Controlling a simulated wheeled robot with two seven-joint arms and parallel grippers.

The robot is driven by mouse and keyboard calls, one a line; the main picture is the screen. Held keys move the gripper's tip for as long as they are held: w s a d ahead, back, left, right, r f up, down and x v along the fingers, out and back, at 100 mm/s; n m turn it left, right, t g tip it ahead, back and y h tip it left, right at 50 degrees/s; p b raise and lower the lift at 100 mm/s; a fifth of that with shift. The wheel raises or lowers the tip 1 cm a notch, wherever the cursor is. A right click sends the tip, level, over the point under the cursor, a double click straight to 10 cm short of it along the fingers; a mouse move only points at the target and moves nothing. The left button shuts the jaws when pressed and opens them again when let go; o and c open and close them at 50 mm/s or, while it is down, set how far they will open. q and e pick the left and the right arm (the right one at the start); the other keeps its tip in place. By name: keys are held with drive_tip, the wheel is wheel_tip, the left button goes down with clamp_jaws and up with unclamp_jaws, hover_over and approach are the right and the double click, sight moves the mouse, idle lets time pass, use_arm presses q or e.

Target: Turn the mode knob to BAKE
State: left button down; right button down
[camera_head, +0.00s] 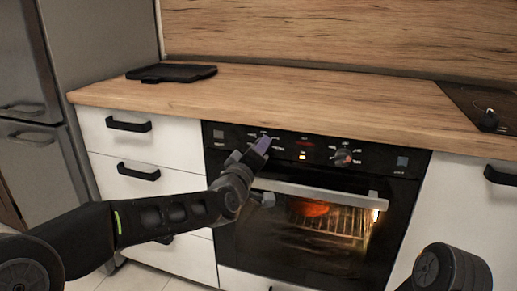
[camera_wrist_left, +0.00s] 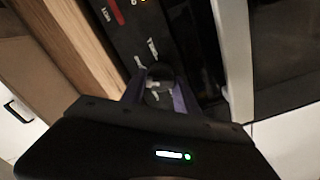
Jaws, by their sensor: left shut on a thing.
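The oven's black control panel (camera_head: 322,146) carries a knob at its left part and another at its right. My left gripper (camera_head: 258,148) reaches the left knob, which it hides in the head view. In the left wrist view this dark round knob (camera_wrist_left: 159,76) sits between the purple fingers of my left gripper (camera_wrist_left: 158,95), which is shut on it. White marks ring the knob, but their words are too small to read, so I cannot tell its setting. My right gripper is not in view.
The right knob (camera_head: 343,158) is free. Below the panel are the oven's handle bar (camera_head: 318,193) and lit window. A black board (camera_head: 172,73) lies on the wooden counter (camera_head: 290,98), left of clear space. White drawers (camera_head: 150,190) stand left of the oven.

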use_arm(q)
drive_tip(key=m+p, duration=0.1)
drive_tip(key=m, duration=0.3)
drive_tip(key=shift+m, duration=0.4)
drive_tip(key=c, duration=0.9)
unclamp_jaws()
drive_tip(key=shift+s, duration=0.1)
drive_tip(key=v, duration=0.7)
drive_tip(key=shift+s+p, duration=0.3)
drive_tip(key=shift+p, duration=0.1)
